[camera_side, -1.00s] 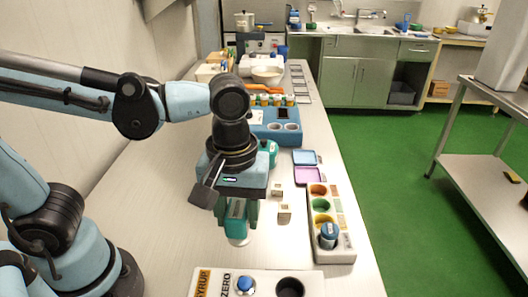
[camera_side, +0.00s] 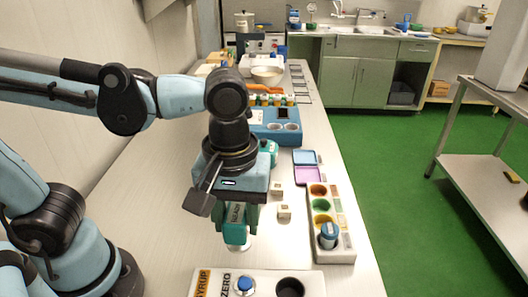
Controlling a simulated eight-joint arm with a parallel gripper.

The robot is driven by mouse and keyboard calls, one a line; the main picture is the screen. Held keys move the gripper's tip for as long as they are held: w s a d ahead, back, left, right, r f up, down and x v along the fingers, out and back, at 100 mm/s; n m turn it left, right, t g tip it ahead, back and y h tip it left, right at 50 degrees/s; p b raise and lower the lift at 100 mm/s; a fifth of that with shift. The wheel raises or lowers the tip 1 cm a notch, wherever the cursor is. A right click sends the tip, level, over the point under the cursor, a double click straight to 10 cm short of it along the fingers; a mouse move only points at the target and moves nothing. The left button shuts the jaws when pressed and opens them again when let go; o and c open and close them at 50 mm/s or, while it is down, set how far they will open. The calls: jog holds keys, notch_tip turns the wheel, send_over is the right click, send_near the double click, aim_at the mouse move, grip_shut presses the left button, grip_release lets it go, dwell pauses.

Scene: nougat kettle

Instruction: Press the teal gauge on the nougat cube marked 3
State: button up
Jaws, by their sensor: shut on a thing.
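My gripper (camera_side: 237,217) is shut on the teal gauge (camera_side: 236,231), which hangs upright between the fingers with a pale round foot at its lower end. The gauge is left of the cubes and behind the panel with the blue button; I cannot tell whether its foot touches the table. Two small cream nougat cubes stand on the table right of my gripper, a nearer cube (camera_side: 284,212) and a farther cube (camera_side: 277,189). Their marks are too small to read, so I cannot tell which is 3. The gauge is apart from both.
A panel (camera_side: 268,284) with a blue button and dark round hole lies at the front. A tray (camera_side: 343,252) with coloured wells and a blue-topped jar stands right of the cubes. Blue and pink pads (camera_side: 309,174) lie behind it. A blue block (camera_side: 262,127) stands farther back.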

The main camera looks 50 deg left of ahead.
jog(key=w+a+f+n, duration=0.1)
jog(key=w+a+n, duration=0.45)
jog(key=w, duration=0.55)
jog(key=w+a+f+n, duration=0.1)
jog(key=w+a+n, duration=0.3)
jog(key=w+a, duration=0.5)
jog(key=shift+m, duration=0.25)
jog(key=shift+w+d+f, duration=0.35)
jog(key=shift+f, duration=0.6)
jog(key=shift+w+d+f, duration=0.35)
jog(key=shift+w+f, duration=0.05)
jog(key=shift+f, duration=0.5)
jog(key=shift+w+d+f, duration=0.35)
jog(key=shift+f, duration=0.6)
jog(key=shift+f, duration=0.6)
jog(key=shift+r, duration=0.1)
jog(key=shift+r, duration=2.95)
